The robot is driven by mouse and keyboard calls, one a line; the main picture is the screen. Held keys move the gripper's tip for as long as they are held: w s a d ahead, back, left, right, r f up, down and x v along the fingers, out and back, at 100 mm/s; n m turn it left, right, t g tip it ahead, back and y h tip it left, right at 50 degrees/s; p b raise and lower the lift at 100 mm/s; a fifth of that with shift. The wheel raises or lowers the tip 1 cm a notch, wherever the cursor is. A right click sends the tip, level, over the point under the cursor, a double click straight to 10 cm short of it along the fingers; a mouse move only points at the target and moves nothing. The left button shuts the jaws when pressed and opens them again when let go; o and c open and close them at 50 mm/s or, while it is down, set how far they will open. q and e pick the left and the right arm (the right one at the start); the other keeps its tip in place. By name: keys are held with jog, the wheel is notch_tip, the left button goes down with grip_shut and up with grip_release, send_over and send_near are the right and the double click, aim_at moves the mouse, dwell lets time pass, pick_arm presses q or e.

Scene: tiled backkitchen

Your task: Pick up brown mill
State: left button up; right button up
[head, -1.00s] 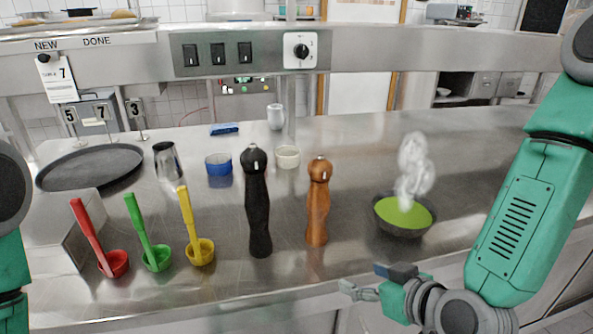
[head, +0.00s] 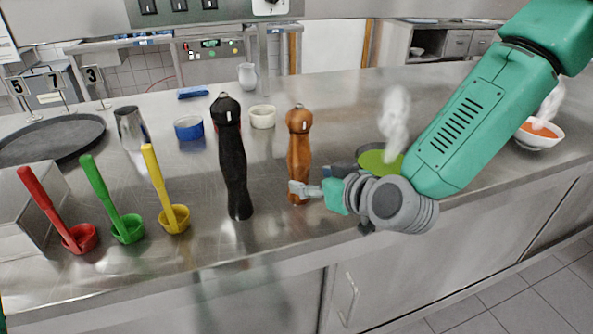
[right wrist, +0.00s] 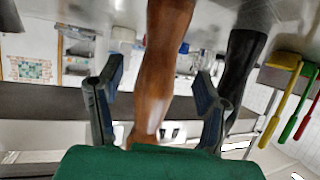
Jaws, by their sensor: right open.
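The brown mill (head: 299,147) stands upright on the steel counter, right of a taller black mill (head: 233,165). My right gripper (head: 312,189) is at its lower part, coming in from the right, with one finger showing in front of it. In the right wrist view the brown mill (right wrist: 162,75) runs between the two spread fingers of the right gripper (right wrist: 158,100), with a gap visible on both sides. The black mill (right wrist: 241,70) stands outside the fingers there. The far finger is hidden in the head view. My left gripper is out of view.
A green soup bowl (head: 375,160) stands close behind my right gripper, partly hidden by the arm. Yellow (head: 174,218), green (head: 128,228) and red (head: 78,238) ladles stand left. An orange soup bowl (head: 540,134) stands far right. The counter's front edge is close below.

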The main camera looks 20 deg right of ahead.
aim_at(305, 177)
jog(key=x, duration=0.5)
jog(key=shift+w+f, duration=0.25)
jog(key=shift+w, duration=0.1)
jog(key=shift+a, duration=0.1)
grip_shut()
